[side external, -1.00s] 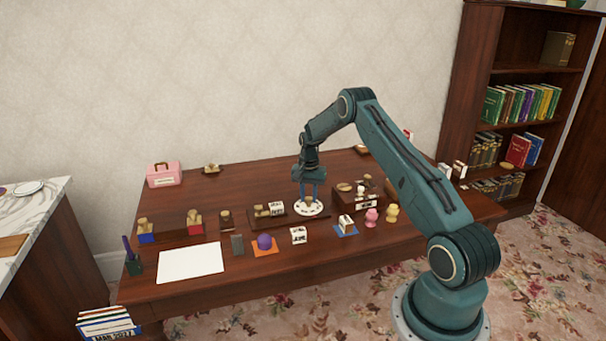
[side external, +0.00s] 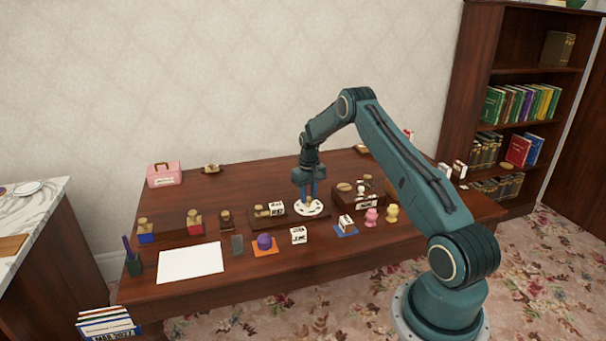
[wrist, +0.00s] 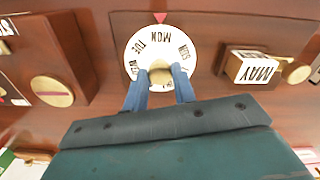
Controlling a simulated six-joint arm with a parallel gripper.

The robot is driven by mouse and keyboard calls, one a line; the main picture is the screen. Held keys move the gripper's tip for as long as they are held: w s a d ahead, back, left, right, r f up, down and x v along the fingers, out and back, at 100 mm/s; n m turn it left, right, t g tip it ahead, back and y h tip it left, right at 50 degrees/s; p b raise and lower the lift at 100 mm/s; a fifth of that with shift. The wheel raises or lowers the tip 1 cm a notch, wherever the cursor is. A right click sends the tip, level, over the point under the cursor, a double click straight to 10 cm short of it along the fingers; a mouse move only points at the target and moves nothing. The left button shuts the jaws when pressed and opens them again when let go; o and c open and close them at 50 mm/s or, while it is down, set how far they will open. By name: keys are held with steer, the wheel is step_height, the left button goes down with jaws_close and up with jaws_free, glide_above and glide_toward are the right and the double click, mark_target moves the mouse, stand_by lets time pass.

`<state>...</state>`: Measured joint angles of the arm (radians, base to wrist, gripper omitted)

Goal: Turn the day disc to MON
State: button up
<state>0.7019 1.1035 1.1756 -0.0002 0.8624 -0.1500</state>
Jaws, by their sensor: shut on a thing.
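The white day disc (wrist: 146,32) lies on the wooden desk stand, with day names round its face. Its brass knob (wrist: 160,69) stands at the centre. In the wrist view, MON sits at the top of the disc, roughly in line with a red pointer (wrist: 160,17) on the wood. TUE is to its left and SUN to its right. My gripper (wrist: 160,80) is shut on the knob, one blue finger on each side. The fingers and palm hide the disc's lower part. In the side view, my gripper (side external: 309,198) stands upright over the disc (side external: 298,208).
A MAY block (wrist: 252,69) on a wooden stand is close right of the disc in the wrist view. A wooden box with a brass round (wrist: 52,91) is close left. White paper (side external: 190,263) and several small items lie along the desk's front.

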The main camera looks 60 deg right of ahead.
mark_target(309, 198)
steer(key=shift+n, duration=0.3)
steer(key=o, duration=1)
steer(key=shift+r, duration=0.15)
step_height(309, 198, up, 14)
steer(key=shift+f, duration=0.2)
stand_by(0.3)
